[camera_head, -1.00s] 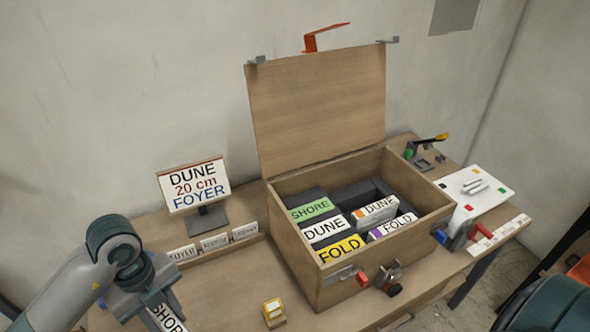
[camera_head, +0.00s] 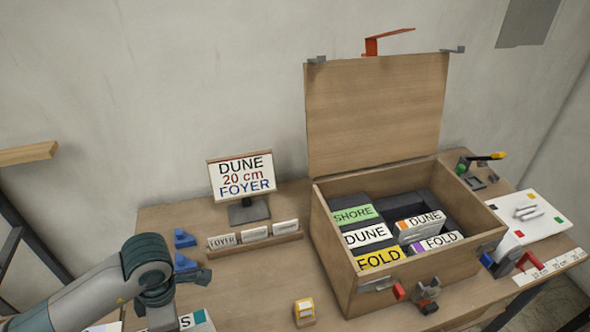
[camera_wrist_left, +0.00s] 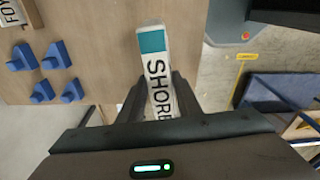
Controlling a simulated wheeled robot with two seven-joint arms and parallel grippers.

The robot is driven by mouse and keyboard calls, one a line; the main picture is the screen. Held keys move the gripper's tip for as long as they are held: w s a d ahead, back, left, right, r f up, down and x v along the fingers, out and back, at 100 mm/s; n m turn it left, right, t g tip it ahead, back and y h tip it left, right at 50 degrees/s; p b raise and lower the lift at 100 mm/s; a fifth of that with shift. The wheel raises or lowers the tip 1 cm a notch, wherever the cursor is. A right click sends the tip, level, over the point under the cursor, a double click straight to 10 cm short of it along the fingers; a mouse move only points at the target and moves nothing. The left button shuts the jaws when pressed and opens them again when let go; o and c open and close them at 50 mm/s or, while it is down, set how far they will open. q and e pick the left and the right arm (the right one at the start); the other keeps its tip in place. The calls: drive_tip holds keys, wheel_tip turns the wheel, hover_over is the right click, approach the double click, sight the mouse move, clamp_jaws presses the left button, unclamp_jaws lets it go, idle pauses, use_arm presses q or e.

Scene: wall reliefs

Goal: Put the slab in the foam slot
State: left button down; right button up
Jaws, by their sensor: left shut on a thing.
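My left gripper (camera_wrist_left: 158,100) is shut on a white slab marked SHORE with a teal end (camera_wrist_left: 152,42). In the head view the slab (camera_head: 200,320) shows only in part at the bottom edge, beside my left arm. An open wooden crate (camera_head: 345,285) stands on the table to the right, lined with dark foam (camera_head: 402,202). In it are labels or slab faces reading SHORE in green (camera_head: 353,215), DUNE in white (camera_head: 366,236) and FOLD in yellow (camera_head: 380,259). Slabs with DUNE (camera_head: 420,225) and FOLD (camera_head: 437,243) faces sit beside them. The gripper is well left of the crate.
A sign (camera_head: 241,178) reads DUNE, 20 cm, FOYER. A card rack (camera_head: 253,240) and blue holders (camera_head: 186,262) stand left of the crate. A small yellow block (camera_head: 304,311) is in front. A white board (camera_head: 528,215) lies at the right. The crate's lid (camera_head: 376,112) is raised.

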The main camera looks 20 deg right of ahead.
use_arm(q)
drive_tip(key=s+a+f+m, duration=0.1)
drive_tip(key=a+m, duration=0.2)
drive_tip(key=m, duration=0.6)
drive_tip(key=s+a+m+t+h, duration=0.1)
drive_tip(key=s+a+m, duration=0.1)
drive_tip(key=m, duration=0.8)
drive_tip(key=shift+a+f+t, duration=0.3)
drive_tip(key=shift+a+f, duration=0.05)
drive_tip(key=shift+a, duration=0.3)
drive_tip(key=shift+s+d, duration=0.1)
drive_tip(key=shift+s, duration=0.05)
